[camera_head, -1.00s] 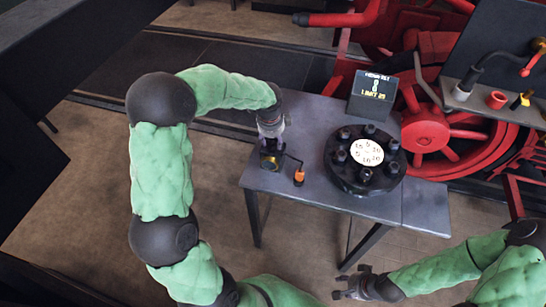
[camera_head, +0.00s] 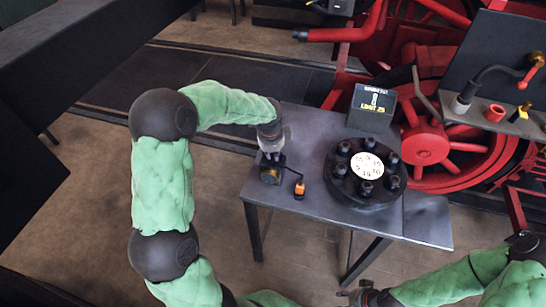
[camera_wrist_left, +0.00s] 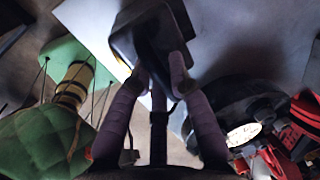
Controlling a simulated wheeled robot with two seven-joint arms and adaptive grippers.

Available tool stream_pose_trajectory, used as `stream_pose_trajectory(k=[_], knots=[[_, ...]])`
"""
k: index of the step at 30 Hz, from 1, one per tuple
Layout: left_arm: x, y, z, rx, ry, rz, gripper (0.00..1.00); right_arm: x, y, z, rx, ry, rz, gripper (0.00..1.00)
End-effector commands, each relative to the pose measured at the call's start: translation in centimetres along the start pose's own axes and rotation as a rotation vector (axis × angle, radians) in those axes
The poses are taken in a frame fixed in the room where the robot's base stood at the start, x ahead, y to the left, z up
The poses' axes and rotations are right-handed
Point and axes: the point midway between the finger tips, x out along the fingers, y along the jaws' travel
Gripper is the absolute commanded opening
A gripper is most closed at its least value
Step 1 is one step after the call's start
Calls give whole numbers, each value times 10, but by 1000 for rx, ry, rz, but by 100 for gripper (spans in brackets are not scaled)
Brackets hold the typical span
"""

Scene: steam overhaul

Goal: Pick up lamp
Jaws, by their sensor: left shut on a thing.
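The lamp (camera_head: 270,175) is a small dark body with a brass-coloured round face, at the left end of the grey table. My left gripper (camera_head: 271,157) comes down on it from above and is shut on it. In the left wrist view the fingers (camera_wrist_left: 160,85) close around the dark lamp body (camera_wrist_left: 140,30). I cannot tell whether the lamp touches the table. My right gripper (camera_head: 364,297) is at the bottom edge, away from the table, partly cut off; its fingers are unclear.
An orange-and-black piece (camera_head: 299,189) with a thin dark line stands beside the lamp. A black round fixture with several bolts and a white dial (camera_head: 367,165) and a display box (camera_head: 371,107) occupy the table (camera_head: 310,125). Red engine wheels (camera_head: 428,145) stand behind.

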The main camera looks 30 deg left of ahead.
Motion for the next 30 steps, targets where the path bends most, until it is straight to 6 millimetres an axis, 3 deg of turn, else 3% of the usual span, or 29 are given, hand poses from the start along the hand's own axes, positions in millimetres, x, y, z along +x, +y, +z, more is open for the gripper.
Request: stream_pose_trajectory(k=[8,16,22,30], knots=[[-31,-8,0,0,-1,-7,0,-8,-3,0,0,0,0,40],[-64,10,-6,-1,0,-7,0,-14,-5,0,0,0,0,40],[-104,33,-14,2,0,-7,0,-21,-8,1,0,0,0,40],[-132,78,-27,2,0,-6,0,-26,-9,1,0,0,0,40]])
